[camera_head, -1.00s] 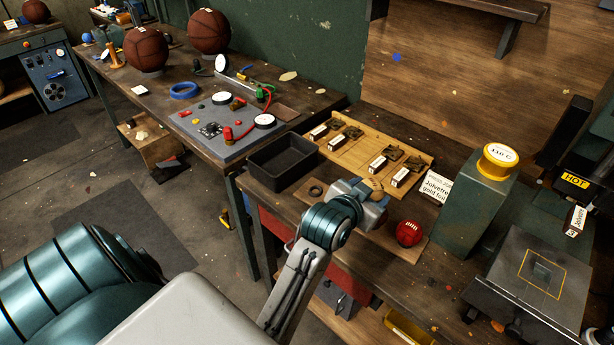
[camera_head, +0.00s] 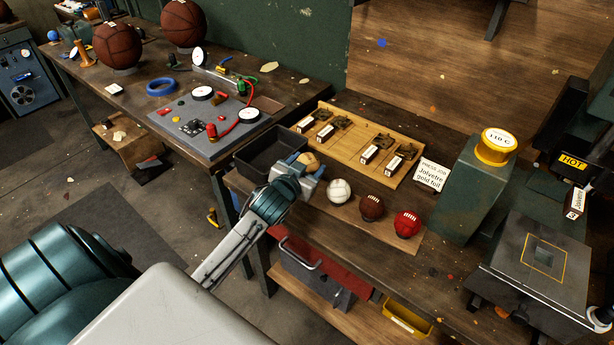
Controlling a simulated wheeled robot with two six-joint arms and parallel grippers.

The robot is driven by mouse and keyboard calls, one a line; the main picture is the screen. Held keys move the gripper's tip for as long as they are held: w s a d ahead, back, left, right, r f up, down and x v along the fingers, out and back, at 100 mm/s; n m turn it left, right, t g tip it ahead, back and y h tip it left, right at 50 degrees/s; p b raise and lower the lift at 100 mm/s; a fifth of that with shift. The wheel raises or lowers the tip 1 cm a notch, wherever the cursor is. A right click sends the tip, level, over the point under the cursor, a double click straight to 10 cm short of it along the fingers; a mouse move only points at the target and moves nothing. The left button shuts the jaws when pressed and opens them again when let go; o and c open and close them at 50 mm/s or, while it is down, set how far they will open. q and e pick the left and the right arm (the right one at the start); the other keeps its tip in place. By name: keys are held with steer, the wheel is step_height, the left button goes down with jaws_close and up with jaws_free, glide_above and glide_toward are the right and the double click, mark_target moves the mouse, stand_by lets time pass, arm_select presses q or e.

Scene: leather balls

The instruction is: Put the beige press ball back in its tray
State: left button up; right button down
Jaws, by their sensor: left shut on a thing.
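The beige press ball (camera_head: 309,159) is in the jaws of my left gripper (camera_head: 306,168), and only its upper part shows. My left gripper is shut on it, at the right edge of the black tray (camera_head: 264,142). I cannot tell whether the ball is over the tray's rim or just beside it. The part of the tray that shows looks empty. A bit of my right gripper (camera_head: 600,316) may show at the far right edge; its fingers are not clear.
A white ball (camera_head: 339,191), a brown ball (camera_head: 371,207) and a red ball (camera_head: 407,223) sit in a row on a board. Behind them is a wooden board with labelled stamps (camera_head: 368,143). A green block with a yellow dial (camera_head: 495,147) and a hot press (camera_head: 537,262) stand right.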

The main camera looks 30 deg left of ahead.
arm_select(q)
step_height(320, 180, down, 3)
steer(key=shift+f, duration=0.65)
arm_select(e)
steer(key=shift+a+r, duration=0.25)
steer(key=shift+a, duration=0.2)
steer(key=shift+w+d, duration=0.1)
arm_select(q)
steer(key=shift+f, duration=0.2)
steer(key=o, duration=1.1)
arm_select(e)
steer(key=shift+d+f, duration=0.1)
steer(key=shift+d, duration=0.2)
